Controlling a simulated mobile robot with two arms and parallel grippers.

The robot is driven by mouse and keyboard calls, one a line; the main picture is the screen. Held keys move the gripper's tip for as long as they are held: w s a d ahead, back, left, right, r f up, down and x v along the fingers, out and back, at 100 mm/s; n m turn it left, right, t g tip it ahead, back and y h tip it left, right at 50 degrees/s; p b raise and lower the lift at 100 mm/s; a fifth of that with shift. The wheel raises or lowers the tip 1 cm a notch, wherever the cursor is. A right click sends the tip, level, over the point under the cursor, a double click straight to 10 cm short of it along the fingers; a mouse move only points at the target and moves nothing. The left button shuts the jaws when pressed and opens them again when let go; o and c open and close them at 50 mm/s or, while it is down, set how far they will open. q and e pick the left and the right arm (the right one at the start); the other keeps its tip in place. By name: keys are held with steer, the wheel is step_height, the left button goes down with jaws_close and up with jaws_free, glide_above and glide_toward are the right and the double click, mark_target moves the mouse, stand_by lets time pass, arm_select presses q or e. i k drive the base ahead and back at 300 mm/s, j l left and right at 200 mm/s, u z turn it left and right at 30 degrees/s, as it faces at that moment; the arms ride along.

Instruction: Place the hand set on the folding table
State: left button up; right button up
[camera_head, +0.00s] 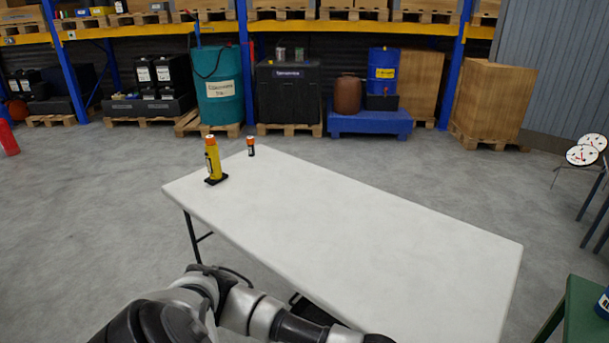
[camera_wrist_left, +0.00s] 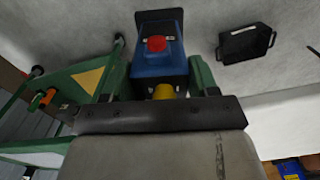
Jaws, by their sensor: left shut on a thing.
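My left gripper (camera_wrist_left: 160,78) is shut on a blue, black-ended body with a round red button (camera_wrist_left: 158,62). It could be the hand set, but I cannot tell for certain. A yellow part shows at its near end, close to the gripper's dark bar. The folding table (camera_head: 350,225) has a long white top, and my left arm crosses in front of its near side in the head view. That view hides the left gripper below its lower edge. My right gripper is in neither view.
A yellow canister with an orange top (camera_head: 212,160) and a small black-and-orange cylinder (camera_head: 251,147) stand at the table's far left end. The rest of its top is clear. A green bench (camera_head: 585,325) is at right. A black tray (camera_wrist_left: 247,43) shows in the wrist view.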

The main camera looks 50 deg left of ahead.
mark_target(379, 268)
steer(key=j, duration=0.45)
steer(key=k+j+z, duration=0.1)
steer(key=j, duration=0.3)
steer(key=k+j, duration=0.1)
steer(key=j, duration=0.35)
steer(key=j+z, duration=0.1)
steer(key=j, duration=0.35)
steer(key=k+j, duration=0.15)
steer(key=j, duration=0.25)
steer(key=k+j+z, duration=0.1)
steer(key=j, duration=0.35)
